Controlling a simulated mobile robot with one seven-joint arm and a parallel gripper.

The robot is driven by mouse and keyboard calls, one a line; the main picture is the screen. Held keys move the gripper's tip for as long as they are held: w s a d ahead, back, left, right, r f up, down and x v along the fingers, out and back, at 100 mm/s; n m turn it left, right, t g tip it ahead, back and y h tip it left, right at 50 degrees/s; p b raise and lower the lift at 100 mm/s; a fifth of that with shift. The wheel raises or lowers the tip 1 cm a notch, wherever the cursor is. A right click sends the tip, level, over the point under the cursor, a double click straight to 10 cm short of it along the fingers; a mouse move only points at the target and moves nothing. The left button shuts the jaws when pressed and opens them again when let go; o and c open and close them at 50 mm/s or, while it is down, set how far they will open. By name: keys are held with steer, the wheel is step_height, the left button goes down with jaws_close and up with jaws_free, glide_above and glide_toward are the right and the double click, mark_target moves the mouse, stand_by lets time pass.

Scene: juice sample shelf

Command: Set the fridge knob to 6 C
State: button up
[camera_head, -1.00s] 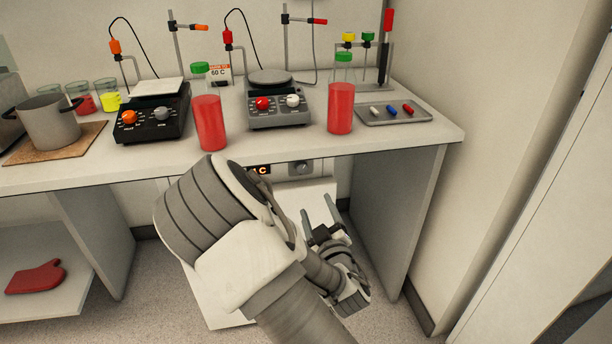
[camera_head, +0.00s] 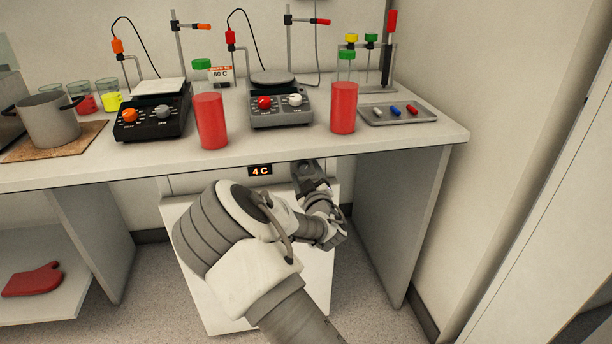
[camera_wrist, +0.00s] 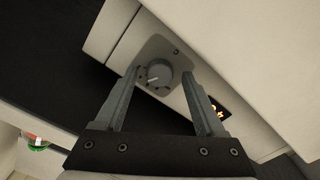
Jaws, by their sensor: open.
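The fridge (camera_head: 180,220) is a white unit under the bench, with its control strip just below the bench top. Its display (camera_head: 260,171) reads 4 C in orange; in the wrist view the display (camera_wrist: 217,108) is partly covered by a finger. The grey round fridge knob (camera_wrist: 158,73) with a white pointer line sits on a grey plate in the wrist view. My gripper (camera_wrist: 160,85) is open, its two fingers on either side of the knob in that view. I cannot tell whether they touch it. In the head view my arm hides the knob.
The bench top's front edge (camera_head: 240,163) overhangs the control strip. Two juice bottles, a red left one (camera_head: 210,118) and a red right one (camera_head: 343,105), stand near that edge. A bench side panel (camera_head: 400,220) stands to the right of the fridge.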

steer(key=shift+w, duration=0.1)
jaws_close()
stand_by(0.4)
steer(key=shift+n, duration=0.3)
steer(key=shift+n+b, duration=0.9)
steer(key=shift+n, duration=1.7)
jaws_free()
